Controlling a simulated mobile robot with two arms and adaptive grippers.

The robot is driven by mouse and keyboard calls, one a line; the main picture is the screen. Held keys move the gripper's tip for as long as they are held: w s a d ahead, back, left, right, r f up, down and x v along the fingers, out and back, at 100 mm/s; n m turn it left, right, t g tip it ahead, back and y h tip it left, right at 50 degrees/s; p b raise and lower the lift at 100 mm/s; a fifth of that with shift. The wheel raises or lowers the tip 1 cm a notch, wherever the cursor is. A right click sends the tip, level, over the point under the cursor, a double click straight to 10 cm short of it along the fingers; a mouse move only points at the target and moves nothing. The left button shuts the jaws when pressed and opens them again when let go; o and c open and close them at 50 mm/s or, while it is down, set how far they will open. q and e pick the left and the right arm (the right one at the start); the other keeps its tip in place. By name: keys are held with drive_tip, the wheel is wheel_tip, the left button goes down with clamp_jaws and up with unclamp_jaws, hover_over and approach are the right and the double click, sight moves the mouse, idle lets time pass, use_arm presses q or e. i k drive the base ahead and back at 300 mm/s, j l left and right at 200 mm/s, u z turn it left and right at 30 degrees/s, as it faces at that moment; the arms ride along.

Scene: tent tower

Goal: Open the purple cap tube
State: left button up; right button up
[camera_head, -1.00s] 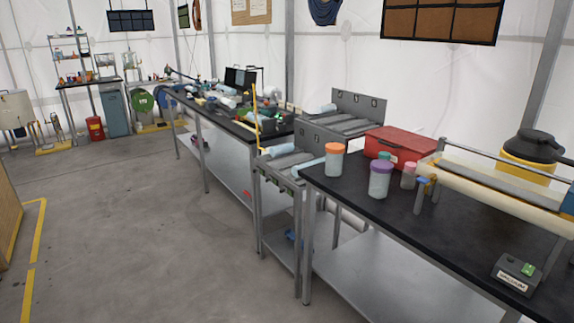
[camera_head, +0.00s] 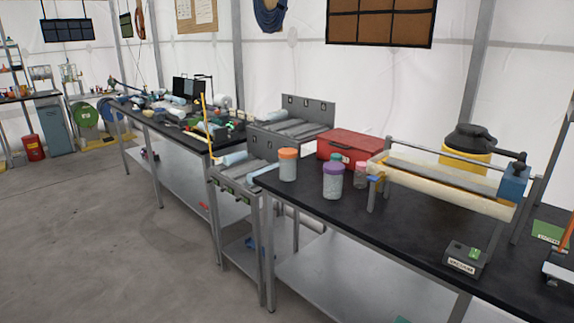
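The purple cap tube (camera_head: 333,182) stands upright on the black table (camera_head: 398,233), near its front edge, with its purple cap on. An orange cap tube (camera_head: 288,165) stands to its left. A pink cap tube (camera_head: 361,176) stands to its right and a little farther back. A teal cap (camera_head: 336,158) shows just behind the purple one, its tube mostly hidden. Neither of my grippers is in view.
A small labelled device (camera_head: 465,258) sits near the front edge. Grey racks (camera_head: 290,130) adjoin the table. The floor (camera_head: 110,250) at left is clear.

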sight(332, 184)
drive_tip(key=z, duration=1.8)
drive_tip(key=u, duration=1.65)
drive_tip(key=i+j, duration=0.4)
drive_tip(key=i, duration=0.25)
